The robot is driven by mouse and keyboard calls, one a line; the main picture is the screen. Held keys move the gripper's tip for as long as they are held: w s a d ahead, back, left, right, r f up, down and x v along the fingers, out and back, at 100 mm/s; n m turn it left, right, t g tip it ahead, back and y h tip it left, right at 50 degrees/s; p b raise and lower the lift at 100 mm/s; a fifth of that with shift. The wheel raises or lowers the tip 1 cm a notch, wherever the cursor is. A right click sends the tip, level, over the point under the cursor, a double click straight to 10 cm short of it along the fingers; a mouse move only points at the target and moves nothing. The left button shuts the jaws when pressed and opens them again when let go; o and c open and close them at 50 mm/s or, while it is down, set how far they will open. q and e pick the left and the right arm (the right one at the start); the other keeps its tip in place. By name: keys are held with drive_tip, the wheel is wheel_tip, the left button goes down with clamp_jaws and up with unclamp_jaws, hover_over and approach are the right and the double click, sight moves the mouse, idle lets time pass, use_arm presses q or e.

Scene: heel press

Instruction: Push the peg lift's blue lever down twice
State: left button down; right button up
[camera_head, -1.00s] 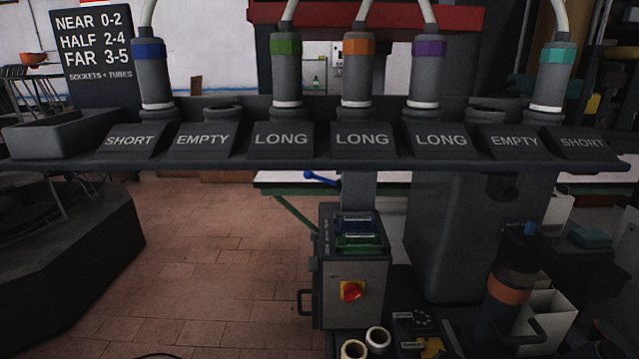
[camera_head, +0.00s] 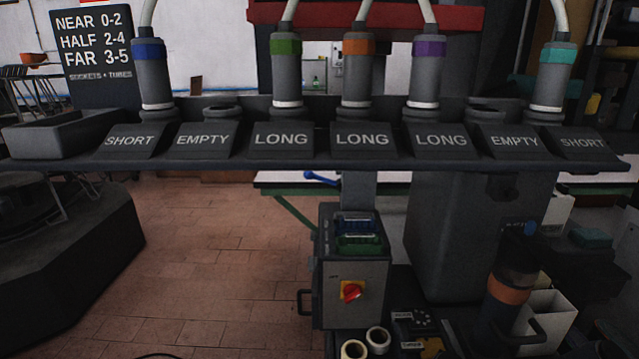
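A blue lever (camera_head: 321,178) with a rounded end shows just below the dark rack, left of a grey upright post (camera_head: 358,192). It points out to the left and lies close to level, its rounded end slightly higher. A second small blue part (camera_head: 530,228) shows at the right, above a dark cylinder with an orange band; I cannot tell what it belongs to. Neither of my grippers is in view. Nothing is seen touching the lever. The rack hides what lies directly above and behind the lever's mount.
A long dark rack (camera_head: 320,165) labelled SHORT, EMPTY and LONG spans the view, with several colour-banded tubes standing in it. Below stands a grey box (camera_head: 350,270) with a red and yellow switch. The dark orange-banded cylinder (camera_head: 507,290) is at lower right. Tiled floor (camera_head: 210,260) is clear at left.

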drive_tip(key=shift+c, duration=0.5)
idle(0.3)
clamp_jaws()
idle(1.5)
